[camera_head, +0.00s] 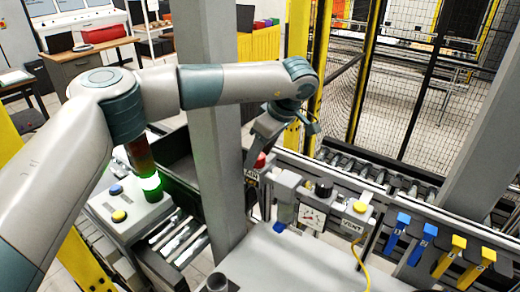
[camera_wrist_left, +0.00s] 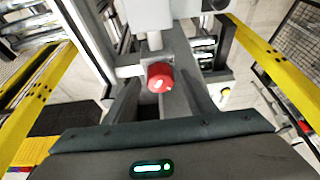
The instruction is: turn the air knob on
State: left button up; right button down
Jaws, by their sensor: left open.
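A red knob (camera_head: 260,160) sits on a grey fitting at the left end of the fixture rail, just right of the grey post in the head view. It also shows, round and red, in the middle of the left wrist view (camera_wrist_left: 160,77). I cannot tell its turned position. My left gripper (camera_head: 254,163) reaches down to it from above. In the wrist view its dark fingers (camera_wrist_left: 161,92) are apart, one to each side of the red knob, with a gap on both sides. Whether they touch the knob is not visible. My right gripper is not in view.
A black knob (camera_head: 323,189), a gauge (camera_head: 312,218) and a yellow button (camera_head: 360,207) stand right of the red knob. Blue (camera_head: 403,220) and yellow handles hang further right. The grey post (camera_head: 215,120) stands close left of my gripper.

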pick_arm(q)
jog(key=c, duration=1)
jog(key=shift+c, duration=0.2)
